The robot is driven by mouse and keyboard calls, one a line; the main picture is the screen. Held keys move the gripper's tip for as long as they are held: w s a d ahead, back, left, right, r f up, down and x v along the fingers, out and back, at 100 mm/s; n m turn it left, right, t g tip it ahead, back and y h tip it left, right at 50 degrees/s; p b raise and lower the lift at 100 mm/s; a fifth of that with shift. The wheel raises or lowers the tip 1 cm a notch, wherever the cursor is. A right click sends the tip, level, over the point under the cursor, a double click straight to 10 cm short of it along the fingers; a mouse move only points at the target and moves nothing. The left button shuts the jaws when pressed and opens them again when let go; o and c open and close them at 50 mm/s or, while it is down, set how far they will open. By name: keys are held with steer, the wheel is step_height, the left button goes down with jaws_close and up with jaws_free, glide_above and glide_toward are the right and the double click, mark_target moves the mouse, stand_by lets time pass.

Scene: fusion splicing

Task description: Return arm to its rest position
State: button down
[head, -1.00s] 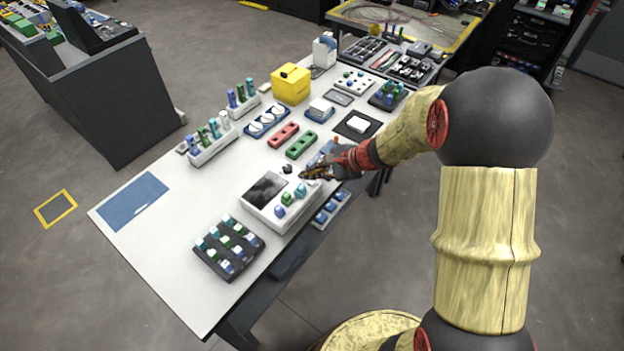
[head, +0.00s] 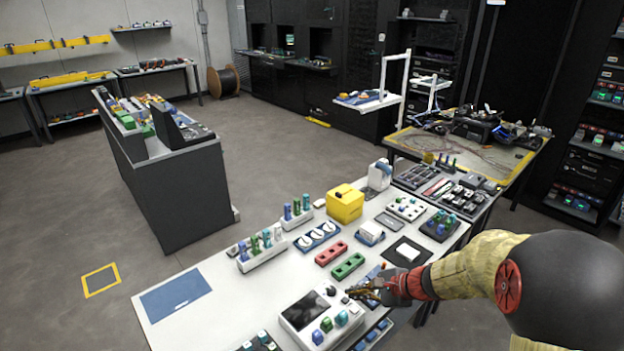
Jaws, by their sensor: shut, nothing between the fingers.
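My gripper (head: 366,291) shows in the head view at the end of my arm, which reaches in from the right. It is shut and empty. It hovers low over the right edge of the white table (head: 230,318), just right of a white device (head: 310,312) with a dark screen and coloured knobs. The gap between the fingertips and the device is too small to judge.
A green block (head: 348,266), a red block (head: 331,252) and a yellow box (head: 345,204) stand behind my gripper. White racks (head: 262,254) with coloured bottles stand at left. A blue mat (head: 176,295) lies at the table's left end. Grey floor (head: 60,230) is open at left.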

steer(key=s+a+r+n+g+h, duration=0.1)
steer(key=s+r+n+g+h, duration=0.2)
steer(key=s+n, duration=0.85)
steer(key=s+d+r+n+t+h, duration=0.1)
steer(key=s+r+n, duration=0.5)
steer(key=s+r, duration=1)
steer(key=r+t+h, duration=0.1)
steer(key=h, duration=0.1)
steer(key=shift+s+d+h, duration=0.3)
steer(key=shift+s+h, duration=0.05)
steer(key=shift+h, duration=0.05)
steer(key=shift+r, duration=0.1)
